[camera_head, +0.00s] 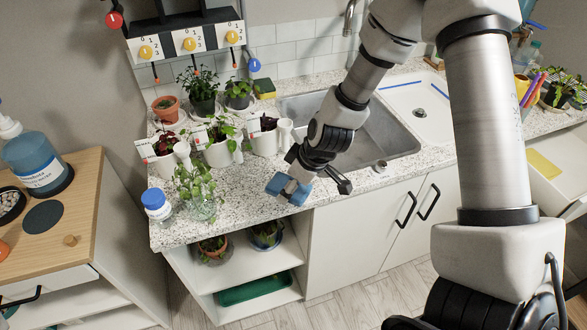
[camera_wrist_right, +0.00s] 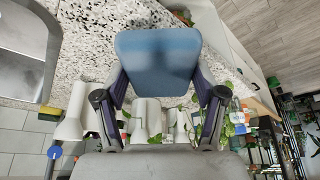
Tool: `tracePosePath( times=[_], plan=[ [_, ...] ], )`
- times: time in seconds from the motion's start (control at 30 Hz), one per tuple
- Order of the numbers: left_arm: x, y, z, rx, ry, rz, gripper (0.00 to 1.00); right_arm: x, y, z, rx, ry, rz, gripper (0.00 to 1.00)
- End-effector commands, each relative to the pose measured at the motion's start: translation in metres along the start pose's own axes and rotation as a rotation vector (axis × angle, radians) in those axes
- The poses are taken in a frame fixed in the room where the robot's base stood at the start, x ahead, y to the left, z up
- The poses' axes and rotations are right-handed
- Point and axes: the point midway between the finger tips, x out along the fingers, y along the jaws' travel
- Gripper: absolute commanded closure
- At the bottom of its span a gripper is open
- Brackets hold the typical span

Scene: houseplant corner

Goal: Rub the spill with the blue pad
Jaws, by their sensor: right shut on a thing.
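The blue pad (camera_head: 285,190) is at the front edge of the speckled counter (camera_head: 254,220), right of the glass vase. My right gripper (camera_head: 296,183) is shut on it. In the right wrist view the pad (camera_wrist_right: 158,58) fills the space between the two fingers of my right gripper (camera_wrist_right: 160,84). I cannot tell whether the pad touches the counter or is just above it. I cannot make out the spill in either view; the pad or gripper may hide it. My left gripper is not in view.
A glass vase with a plant (camera_head: 203,206) and a blue-capped jar (camera_head: 157,204) stand left of the pad. White pots (camera_head: 220,153) with plants stand behind. The sink (camera_head: 385,145) is to the right. Counter between vase and pad looks clear.

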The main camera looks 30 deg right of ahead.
Motion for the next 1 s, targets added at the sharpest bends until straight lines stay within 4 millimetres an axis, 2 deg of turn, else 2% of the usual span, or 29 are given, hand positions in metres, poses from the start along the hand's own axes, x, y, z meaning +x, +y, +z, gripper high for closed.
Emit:
tracePosePath(
  times=[0.03,0.33,1.0],
  plan=[
    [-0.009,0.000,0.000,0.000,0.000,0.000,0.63,-0.008,0.000,-0.004,0.000,0.000,0.001,0.74],
    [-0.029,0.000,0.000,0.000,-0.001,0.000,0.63,-0.029,0.002,-0.018,0.003,0.001,0.002,0.74],
    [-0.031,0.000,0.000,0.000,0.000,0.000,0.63,-0.031,0.002,-0.020,0.009,0.001,0.004,0.74]
  ],
)
